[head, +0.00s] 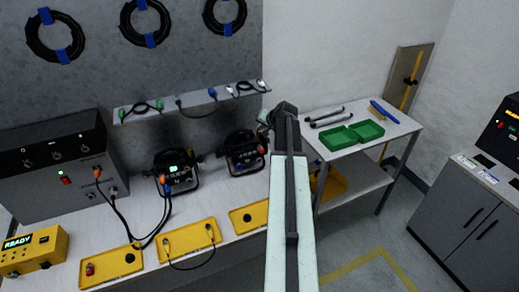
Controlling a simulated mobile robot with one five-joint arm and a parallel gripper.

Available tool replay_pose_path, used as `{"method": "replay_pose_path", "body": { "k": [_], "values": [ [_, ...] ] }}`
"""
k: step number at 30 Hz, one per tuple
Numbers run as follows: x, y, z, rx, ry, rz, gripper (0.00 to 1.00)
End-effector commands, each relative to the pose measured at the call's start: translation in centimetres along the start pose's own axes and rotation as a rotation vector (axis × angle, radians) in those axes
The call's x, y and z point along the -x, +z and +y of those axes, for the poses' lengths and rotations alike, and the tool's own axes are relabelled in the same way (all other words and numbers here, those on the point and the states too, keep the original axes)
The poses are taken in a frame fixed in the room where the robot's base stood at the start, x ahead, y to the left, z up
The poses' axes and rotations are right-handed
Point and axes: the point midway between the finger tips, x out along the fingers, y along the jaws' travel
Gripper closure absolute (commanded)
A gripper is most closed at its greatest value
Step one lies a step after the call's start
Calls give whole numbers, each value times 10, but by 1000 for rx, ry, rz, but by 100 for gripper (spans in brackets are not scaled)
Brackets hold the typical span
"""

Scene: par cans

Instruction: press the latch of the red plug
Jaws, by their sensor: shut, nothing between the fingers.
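A small red plug (89,269) stands at the left end of a yellow tray (112,279) on the bench, at the lower left of the head view. Its latch is too small to make out. A black round part (130,258) sits at the right end of the same tray. My pale arm rises from the bottom centre to a dark joint, well to the right of the red plug. My gripper's fingers do not show; they seem hidden behind the arm.
Two black units (175,171) with cables stand behind the trays. A yellow READY box (33,250) is at far left, below a grey panel (60,165). A side table (345,155) with green bins is at right. Hanging cables cross the bench near the tray.

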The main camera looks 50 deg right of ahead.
Motion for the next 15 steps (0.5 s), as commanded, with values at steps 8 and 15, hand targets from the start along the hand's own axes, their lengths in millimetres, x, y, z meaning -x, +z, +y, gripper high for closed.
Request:
{"method": "replay_pose_path", "body": {
  "k": [8, 15],
  "values": [
    [-29, 22, 20, 1, 0, -1, 100],
    [-53, 39, 38, 1, 0, -1, 100]
  ]
}}
